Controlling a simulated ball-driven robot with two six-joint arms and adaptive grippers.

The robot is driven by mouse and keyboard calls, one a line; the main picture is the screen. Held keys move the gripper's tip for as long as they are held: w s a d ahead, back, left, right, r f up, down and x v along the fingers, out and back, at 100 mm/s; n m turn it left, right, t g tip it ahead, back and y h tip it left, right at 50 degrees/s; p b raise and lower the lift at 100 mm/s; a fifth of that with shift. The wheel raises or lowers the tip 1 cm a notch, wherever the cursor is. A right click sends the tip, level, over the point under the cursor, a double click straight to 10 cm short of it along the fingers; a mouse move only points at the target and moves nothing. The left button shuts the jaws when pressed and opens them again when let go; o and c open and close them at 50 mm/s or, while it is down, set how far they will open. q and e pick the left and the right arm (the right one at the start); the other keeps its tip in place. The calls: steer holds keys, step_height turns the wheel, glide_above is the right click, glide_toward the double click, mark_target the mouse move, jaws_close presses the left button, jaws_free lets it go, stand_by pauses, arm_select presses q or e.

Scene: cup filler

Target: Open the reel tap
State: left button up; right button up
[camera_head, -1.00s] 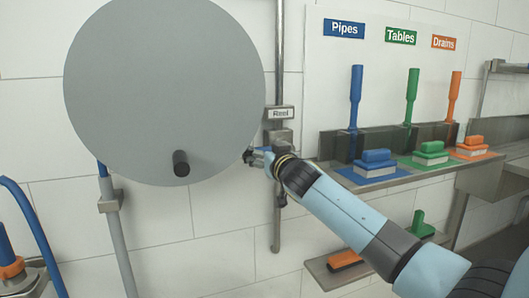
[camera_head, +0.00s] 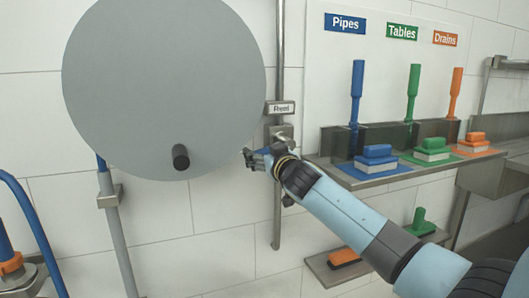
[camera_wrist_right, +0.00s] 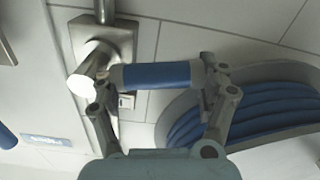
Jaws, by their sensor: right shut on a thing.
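My right gripper (camera_head: 252,157) is at the tap, just right of the big grey reel disc (camera_head: 160,75). In the right wrist view, the tap's blue lever handle (camera_wrist_right: 157,75) lies across between my two fingers, which are shut on it at its ends. The metal tap body (camera_wrist_right: 100,50) is beside the left finger there. In the head view, my gripper and arm hide most of the handle. My left gripper is not in view.
The reel's black knob (camera_head: 180,157) sticks out left of my right gripper. A steel shelf (camera_head: 375,178) with coloured brushes is to the right, and a lower shelf (camera_head: 320,267) is below my arm. A blue hose (camera_head: 40,230) curves at the far left.

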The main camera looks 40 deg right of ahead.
steer(key=f+n, duration=0.1)
steer(key=f+n+b, duration=0.1)
steer(key=shift+s+d+f+n, duration=0.1)
steer(key=shift+d+n, duration=0.15)
steer(key=shift+n, duration=0.15)
steer(key=shift+s+d+f+n+b, duration=0.3)
steer(key=shift+d+f+n, duration=0.4)
steer(key=shift+n, duration=0.85)
steer(key=shift+s+d+f+n+b, duration=0.1)
steer(key=shift+d+f+n+b, duration=0.4)
steer(key=shift+n, duration=1)
steer(key=shift+s+d+f+n+b, duration=0.2)
steer(key=shift+d+f+n, duration=0.65)
steer(key=shift+n, duration=0.7)
steer(key=o, duration=1.4)
steer(key=shift+r, duration=0.15)
